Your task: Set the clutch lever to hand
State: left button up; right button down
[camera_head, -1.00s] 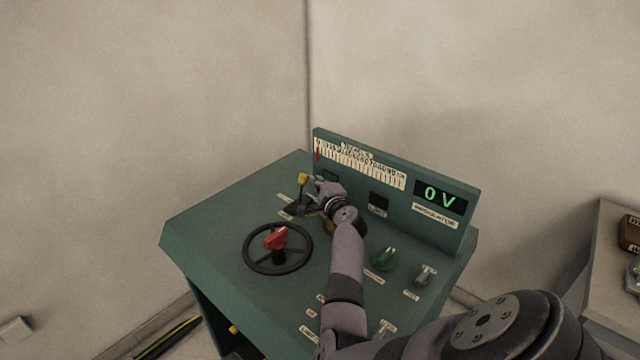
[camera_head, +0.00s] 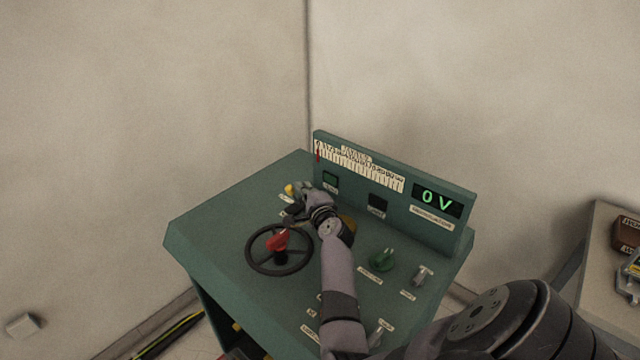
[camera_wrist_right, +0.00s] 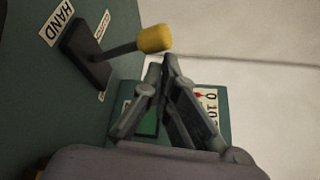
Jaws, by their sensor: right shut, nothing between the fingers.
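The clutch lever, a grey rod with a yellow knob (camera_head: 289,189), stands at the back left of the green control desk. In the right wrist view its yellow knob (camera_wrist_right: 155,39) is on a rod rising from a dark slotted base (camera_wrist_right: 85,52). A HAND label (camera_wrist_right: 59,20) lies by one end of that base. My right gripper (camera_head: 299,199) is beside the knob. In the wrist view its fingertips (camera_wrist_right: 169,66) are together, empty, just below the knob with a small apparent gap; whether they touch it is unclear. My left gripper is out of view.
A black handwheel with a red handle (camera_head: 278,242) sits in front of the lever. A raised panel (camera_head: 395,190) with a scale and a 0 V display (camera_head: 437,200) stands behind. A green knob (camera_head: 382,259) and a grey switch (camera_head: 422,275) are to the right of my forearm.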

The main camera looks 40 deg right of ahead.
jog(key=shift+s+a, duration=0.1)
jog(key=shift+s, duration=0.05)
dwell(0.4)
jog(key=v, duration=0.7)
jog(key=shift+s, duration=0.15)
dwell(0.4)
